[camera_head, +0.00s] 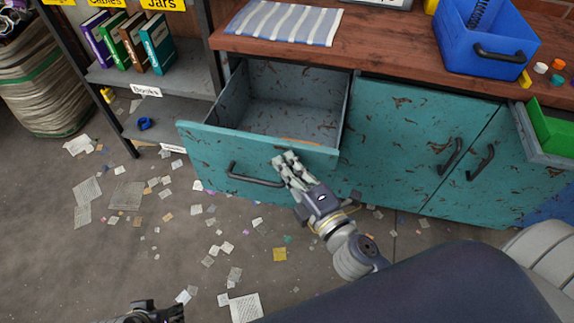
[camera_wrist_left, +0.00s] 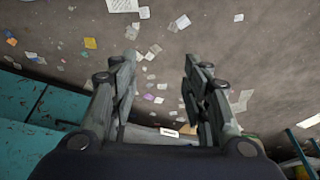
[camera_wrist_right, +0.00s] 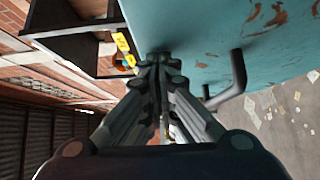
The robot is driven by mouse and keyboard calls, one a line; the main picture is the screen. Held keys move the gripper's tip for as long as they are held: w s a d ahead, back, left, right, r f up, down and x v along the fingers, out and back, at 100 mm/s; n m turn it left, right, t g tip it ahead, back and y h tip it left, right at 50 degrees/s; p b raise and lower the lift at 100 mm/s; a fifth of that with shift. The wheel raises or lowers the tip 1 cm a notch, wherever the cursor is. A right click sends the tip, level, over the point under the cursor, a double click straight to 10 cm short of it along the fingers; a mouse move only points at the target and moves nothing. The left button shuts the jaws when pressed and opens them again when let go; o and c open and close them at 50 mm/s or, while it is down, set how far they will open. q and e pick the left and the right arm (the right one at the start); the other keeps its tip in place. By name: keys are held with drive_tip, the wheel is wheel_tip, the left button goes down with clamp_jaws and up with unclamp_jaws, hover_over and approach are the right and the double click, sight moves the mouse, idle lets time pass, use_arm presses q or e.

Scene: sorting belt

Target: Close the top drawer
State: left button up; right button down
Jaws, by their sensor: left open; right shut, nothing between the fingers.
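The top drawer (camera_head: 258,153) is pulled out of the teal cabinet, with its grey inside showing. Something orange lies on its floor near the front. Its dark bar handle (camera_head: 256,175) is on the front panel. My right gripper (camera_head: 284,160) is shut and empty at the drawer front, right of the handle. In the right wrist view its fingertips (camera_wrist_right: 160,58) are at the teal panel, with the handle (camera_wrist_right: 236,80) to their right; I cannot tell if they touch it. My left gripper (camera_head: 155,312) is low at the bottom edge, open and empty in the left wrist view (camera_wrist_left: 158,75).
A wooden worktop (camera_head: 390,50) holds a striped cloth (camera_head: 285,22) and a blue crate (camera_head: 485,40). A shelf (camera_head: 180,82) with several books stands left of the cabinet. A green bin (camera_head: 552,130) is at the right. Paper scraps litter the open floor.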

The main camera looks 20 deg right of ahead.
use_arm(q)
wheel_tip(320, 180, down, 8)
drive_tip(key=p, duration=0.2)
drive_tip(key=shift+d, duration=0.15)
use_arm(e)
drive_tip(key=w+d, duration=0.7)
drive_tip(key=w, duration=0.4)
drive_tip(key=w+d, duration=0.8)
drive_tip(key=w, duration=0.3)
drive_tip(key=shift+w+d+r, duration=0.2)
drive_tip(key=shift+w+d, duration=0.05)
drive_tip(key=shift+w, duration=0.1)
use_arm(q)
drive_tip(key=shift+w+f, duration=0.1)
use_arm(e)
drive_tip(key=shift+d, duration=0.1)
